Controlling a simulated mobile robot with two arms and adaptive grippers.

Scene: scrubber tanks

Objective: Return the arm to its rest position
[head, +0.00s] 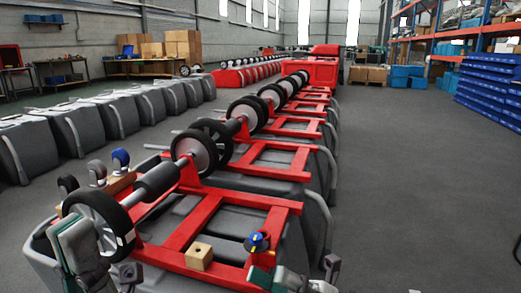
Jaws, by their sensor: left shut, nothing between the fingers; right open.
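My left gripper (98,262) is at the lower left, in front of the near wheel (100,222) of the closest scrubber tank (235,225). It is shut and holds nothing that I can see.
More tanks run into the distance. Grey tanks (75,125) line the left. The floor (420,190) at right is clear.

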